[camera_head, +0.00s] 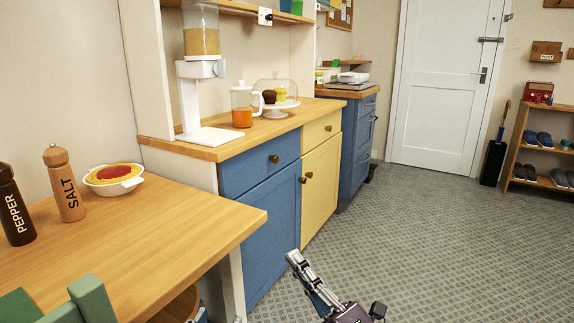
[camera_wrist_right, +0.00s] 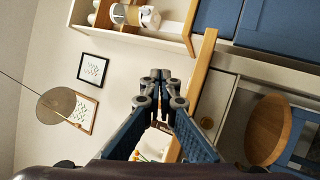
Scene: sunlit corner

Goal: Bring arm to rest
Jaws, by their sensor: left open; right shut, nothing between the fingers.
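My right gripper (camera_head: 297,262) reaches up from the bottom of the head view, in front of the blue cabinet and over the tiled floor. Its fingers are together with nothing between them. In the right wrist view its fingertips (camera_wrist_right: 160,80) meet in the middle, and no object is held. Of my left gripper (camera_head: 238,320), only a small grey tip shows at the bottom edge, below the front of the wooden table (camera_head: 180,240). It is open, and the rest of it is out of frame.
The table holds a pepper mill (camera_head: 15,207), a salt mill (camera_head: 65,185) and a pie dish (camera_head: 113,178). A green chair (camera_head: 90,300) stands at the near left. A blue cabinet (camera_head: 262,225) stands beyond. The tiled floor (camera_head: 430,240) to the right is free.

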